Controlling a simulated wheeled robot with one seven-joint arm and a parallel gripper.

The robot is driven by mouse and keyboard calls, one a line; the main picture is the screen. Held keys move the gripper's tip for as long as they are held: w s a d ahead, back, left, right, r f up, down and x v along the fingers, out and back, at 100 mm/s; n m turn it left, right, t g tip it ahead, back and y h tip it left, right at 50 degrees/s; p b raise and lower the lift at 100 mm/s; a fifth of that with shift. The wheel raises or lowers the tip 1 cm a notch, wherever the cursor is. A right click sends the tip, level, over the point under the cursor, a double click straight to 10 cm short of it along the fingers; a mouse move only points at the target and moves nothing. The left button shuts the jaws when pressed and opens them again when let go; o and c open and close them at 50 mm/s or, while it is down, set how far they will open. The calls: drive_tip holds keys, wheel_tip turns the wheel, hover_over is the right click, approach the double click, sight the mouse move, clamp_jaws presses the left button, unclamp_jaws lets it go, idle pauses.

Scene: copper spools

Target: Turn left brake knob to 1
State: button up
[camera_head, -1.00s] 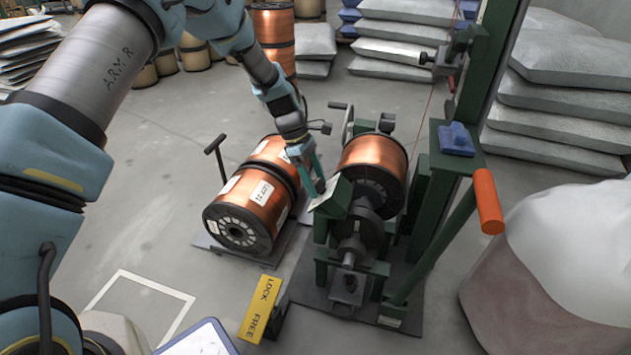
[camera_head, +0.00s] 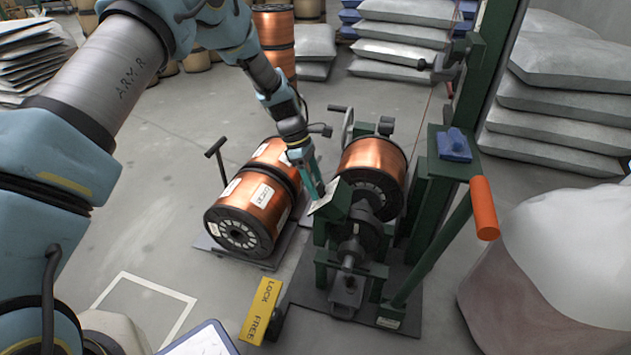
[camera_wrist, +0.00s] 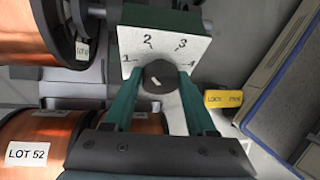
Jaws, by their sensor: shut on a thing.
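A dark round brake knob (camera_wrist: 158,77) sits on a white dial plate (camera_wrist: 137,41) marked 1 to 4 in the wrist view. A small pale mark shows on the knob, but I cannot tell surely which number it points to. My gripper (camera_wrist: 161,73) has its two teal fingers on either side of the knob, shut on it. In the head view my gripper (camera_head: 319,193) reaches the plate (camera_head: 325,199) on the green stand; the knob is hidden there by the fingers. Only one dial plate is in view.
A copper spool (camera_head: 374,158) is mounted on the stand behind the plate. Two copper spools lie on a low base (camera_head: 271,262) to the left. A yellow LOCK/FREE sign (camera_head: 260,310) stands in front. An orange handle (camera_head: 484,208) juts out at right.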

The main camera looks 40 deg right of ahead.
drive_tip(key=n+y+p, duration=0.1)
drive_tip(key=p, duration=0.1)
drive_tip(key=shift+r+n+g+p, duration=0.15)
drive_tip(key=shift+n+g+p, duration=0.25)
drive_tip(key=shift+w+f+n+g+p, duration=0.2)
drive_tip(key=shift+n+g+p, duration=0.2)
drive_tip(key=shift+n, duration=0.3)
drive_tip(key=shift+f+n+g+y, duration=0.2)
drive_tip(key=shift+n+g+y, duration=0.3)
drive_tip(key=shift+n, duration=0.6)
drive_tip(key=shift+w+n+g+b, duration=0.1)
drive_tip(key=shift+n+g+b, duration=0.7)
drive_tip(key=shift+n, duration=0.4)
drive_tip(key=o, duration=1.4)
drive_tip(key=shift+d, duration=0.1)
drive_tip(key=shift+c, duration=0.2)
drive_tip(key=shift+r, duration=0.1)
